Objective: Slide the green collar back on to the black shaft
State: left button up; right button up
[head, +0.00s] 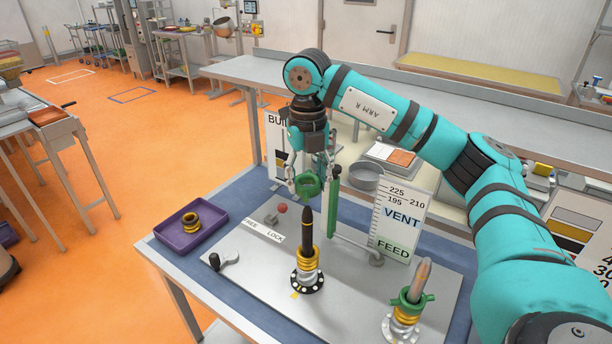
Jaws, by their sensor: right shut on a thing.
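My right gripper (309,178) comes down from the teal arm and is shut on the green collar (308,191), a ring with small lugs. The collar hangs just above the tip of the upright black shaft (307,232) in the picture. It is not around the shaft; whether it is exactly in line in depth I cannot tell. Gold rings (307,260) sit around the shaft's lower part, above a black flanged base (307,281). My left gripper is not in view.
A second, paler shaft (422,274) at the right carries another green collar (408,302). A green upright handle (333,205) stands close right of my gripper.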

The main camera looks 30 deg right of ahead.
aim_at(307, 207)
jog(key=shift+f+b, duration=0.3)
jog(key=shift+f, duration=0.2)
jog(key=shift+f+b, duration=0.4)
jog(key=shift+f, duration=0.15)
jog(key=shift+f+b, duration=1.05)
jog(key=shift+f, duration=0.45)
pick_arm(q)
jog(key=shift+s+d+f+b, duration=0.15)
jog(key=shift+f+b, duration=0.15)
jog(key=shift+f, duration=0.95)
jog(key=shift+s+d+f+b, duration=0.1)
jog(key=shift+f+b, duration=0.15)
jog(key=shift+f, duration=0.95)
pick_arm(e)
jog(key=shift+f, duration=0.85)
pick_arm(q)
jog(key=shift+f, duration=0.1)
pick_arm(e)
jog(key=shift+f, duration=0.15)
jog(key=shift+f+b, duration=2.8)
jog(key=shift+f, duration=1.15)
jog(key=o, duration=1.5)
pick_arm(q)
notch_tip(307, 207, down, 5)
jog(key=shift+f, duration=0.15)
